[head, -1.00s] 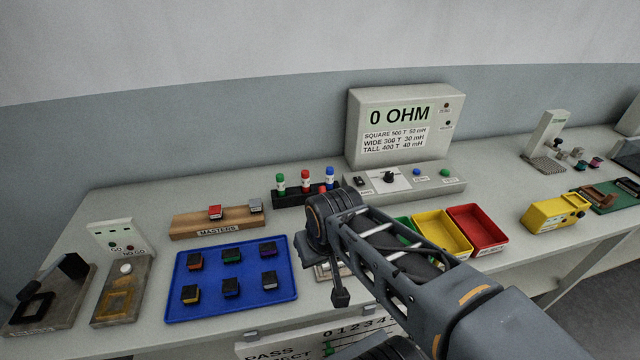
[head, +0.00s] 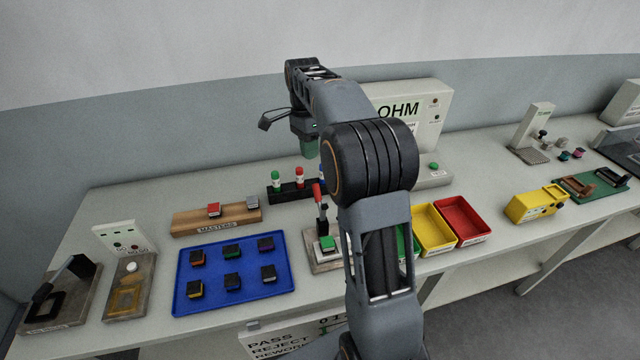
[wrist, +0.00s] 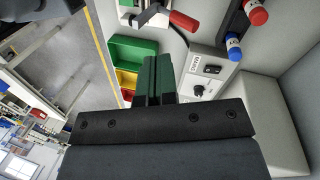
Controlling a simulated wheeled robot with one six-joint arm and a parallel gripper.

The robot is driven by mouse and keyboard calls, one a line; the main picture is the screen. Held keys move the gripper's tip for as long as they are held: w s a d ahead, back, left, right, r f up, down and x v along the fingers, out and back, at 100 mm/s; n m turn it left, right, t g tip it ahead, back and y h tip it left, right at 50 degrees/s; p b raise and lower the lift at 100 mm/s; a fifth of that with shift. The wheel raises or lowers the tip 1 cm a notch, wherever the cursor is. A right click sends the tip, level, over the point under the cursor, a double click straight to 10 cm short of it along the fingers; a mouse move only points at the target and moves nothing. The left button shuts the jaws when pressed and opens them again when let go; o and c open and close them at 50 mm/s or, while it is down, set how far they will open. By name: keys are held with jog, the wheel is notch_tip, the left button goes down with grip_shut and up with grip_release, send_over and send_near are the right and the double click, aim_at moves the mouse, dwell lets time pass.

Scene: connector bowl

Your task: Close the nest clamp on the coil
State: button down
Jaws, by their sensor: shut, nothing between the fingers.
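The nest clamp (head: 321,222) stands on a small base at the front middle of the bench, with its red handle (head: 317,193) pointing up. A coil with a green top (head: 327,243) sits in the nest at its foot. My gripper (head: 311,147) hangs above and behind the clamp, near the marker rack, apart from the handle. In the wrist view my gripper (wrist: 158,75) is shut and empty. The red handle (wrist: 183,21) shows at the top of that view, just beyond the fingertips. My arm hides the area right of the clamp.
A blue tray (head: 183,312) with several coils lies left of the clamp. The marker rack (head: 289,193) stands behind it. Yellow (head: 433,228) and red (head: 462,222) bins are to the right. The meter (head: 436,110) stands at the back, partly hidden by my arm.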

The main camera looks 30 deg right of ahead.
jog(key=w+d+m, duration=0.1)
jog(key=w+d+m+g, duration=0.1)
jog(key=m, duration=0.1)
jog(key=shift+w+f, duration=0.2)
send_over(318, 187)
jog(key=s+a, duration=0.2)
jog(key=f, duration=0.9)
jog(key=shift+w+d+f+p, duration=0.1)
jog(key=shift+d+f+p, duration=0.15)
jog(key=shift+p, duration=0.1)
jog(key=shift+s+a+f+p, duration=0.15)
jog(key=shift+s+a+p, duration=0.05)
jog(key=shift+s, duration=0.75)
jog(key=shift+s+a+f+p, duration=0.15)
jog(key=shift+s+a+p, duration=0.05)
jog(key=shift+s, duration=0.75)
jog(key=shift+d, duration=0.1)
jog(key=shift+f+b, duration=0.15)
jog(key=shift+b, duration=0.25)
